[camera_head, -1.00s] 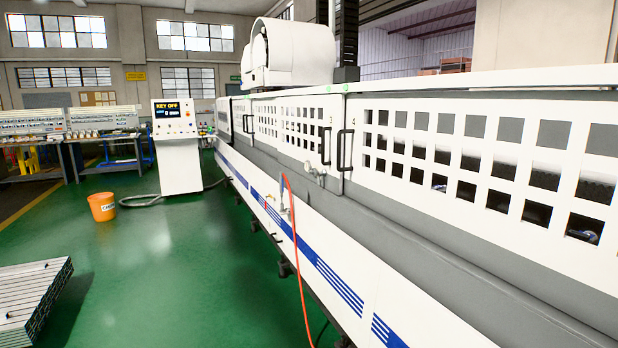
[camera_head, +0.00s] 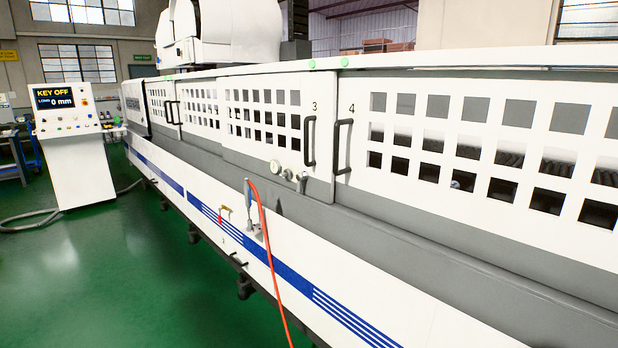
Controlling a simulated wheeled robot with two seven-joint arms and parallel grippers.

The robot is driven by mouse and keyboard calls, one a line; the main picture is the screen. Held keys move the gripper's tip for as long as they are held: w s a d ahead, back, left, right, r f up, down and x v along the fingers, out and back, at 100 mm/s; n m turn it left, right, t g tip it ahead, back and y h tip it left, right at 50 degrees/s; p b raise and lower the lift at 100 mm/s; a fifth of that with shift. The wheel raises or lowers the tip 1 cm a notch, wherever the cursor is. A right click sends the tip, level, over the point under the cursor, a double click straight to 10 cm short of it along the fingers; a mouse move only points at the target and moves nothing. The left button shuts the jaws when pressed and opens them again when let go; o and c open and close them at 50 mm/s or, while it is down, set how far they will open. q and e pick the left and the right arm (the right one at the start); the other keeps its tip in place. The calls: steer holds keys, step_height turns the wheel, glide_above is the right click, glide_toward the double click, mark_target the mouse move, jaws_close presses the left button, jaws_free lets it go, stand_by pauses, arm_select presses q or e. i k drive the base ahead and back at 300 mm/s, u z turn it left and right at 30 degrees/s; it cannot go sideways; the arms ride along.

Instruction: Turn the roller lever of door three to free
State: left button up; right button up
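Door three (camera_head: 262,150) is a white panel with square windows and the number 3 near its top right corner. It looks closed against door four (camera_head: 480,150). Its black handle (camera_head: 309,141) is upright at its right edge. Small metal fittings (camera_head: 289,172) sit at the lower edge of door three, left of the handle. They are too small to tell which part is the roller lever or how it is turned. Neither of my grippers shows in the head view.
A red hose (camera_head: 264,240) hangs from a fitting on the machine's lower white front. A control console (camera_head: 73,145) reading KEY OFF stands at the left, with a grey cable on the floor. The green floor (camera_head: 130,270) in front of the machine is clear.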

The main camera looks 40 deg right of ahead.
mark_target(303, 175)
steer(key=z, duration=0.7)
steer(key=i, duration=1)
steer(key=z, duration=1)
